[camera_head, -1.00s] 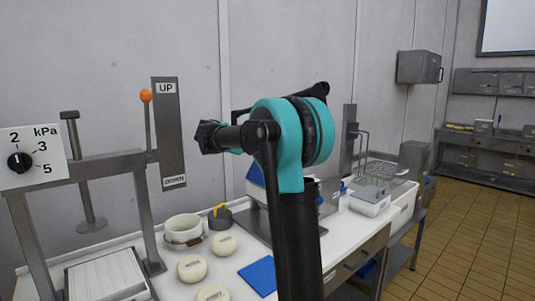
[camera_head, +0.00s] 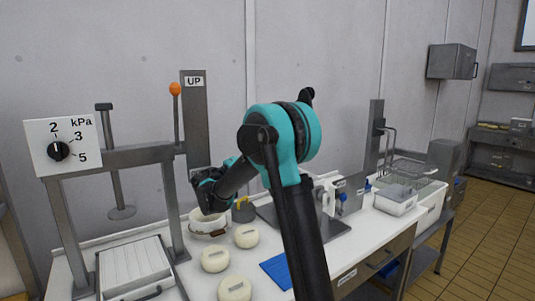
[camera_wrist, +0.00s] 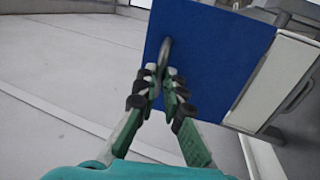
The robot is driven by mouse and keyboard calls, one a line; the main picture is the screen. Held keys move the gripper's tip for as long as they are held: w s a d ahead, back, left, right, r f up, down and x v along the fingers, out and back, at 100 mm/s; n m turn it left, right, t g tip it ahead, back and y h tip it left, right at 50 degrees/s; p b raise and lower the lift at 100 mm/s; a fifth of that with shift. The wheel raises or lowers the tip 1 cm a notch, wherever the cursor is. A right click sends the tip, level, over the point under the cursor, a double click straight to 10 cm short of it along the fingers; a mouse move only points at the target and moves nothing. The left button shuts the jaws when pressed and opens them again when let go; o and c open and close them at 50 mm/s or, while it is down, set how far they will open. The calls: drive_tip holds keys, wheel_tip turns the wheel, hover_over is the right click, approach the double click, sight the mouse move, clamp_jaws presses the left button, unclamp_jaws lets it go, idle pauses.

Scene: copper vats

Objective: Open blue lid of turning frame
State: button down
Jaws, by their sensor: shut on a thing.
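In the wrist view, the blue lid (camera_wrist: 207,55) is a flat blue panel with a grey loop handle (camera_wrist: 164,55) near its left edge. My gripper (camera_wrist: 163,84) is shut on this handle, with its dark fingertips on either side of the loop's lower part. The lid lies just beyond the fingers, at the left of a pale grey box-like body (camera_wrist: 276,80). Part of the turning frame's grey metal (camera_head: 350,188) shows right of my arm.
The white bench (camera_head: 205,268) holds several round cheeses (camera_head: 246,236), a white pot (camera_head: 207,222) and a blue mat (camera_head: 277,270). A press frame (camera_head: 120,158) with an orange-knobbed lever (camera_head: 175,89) stands left. White tubs (camera_head: 397,203) stand right. Tiled floor (camera_head: 478,238) is open at far right.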

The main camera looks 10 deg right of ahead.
drive_tip(key=shift+s+a+f, duration=0.15)
drive_tip(key=shift+f, duration=0.15)
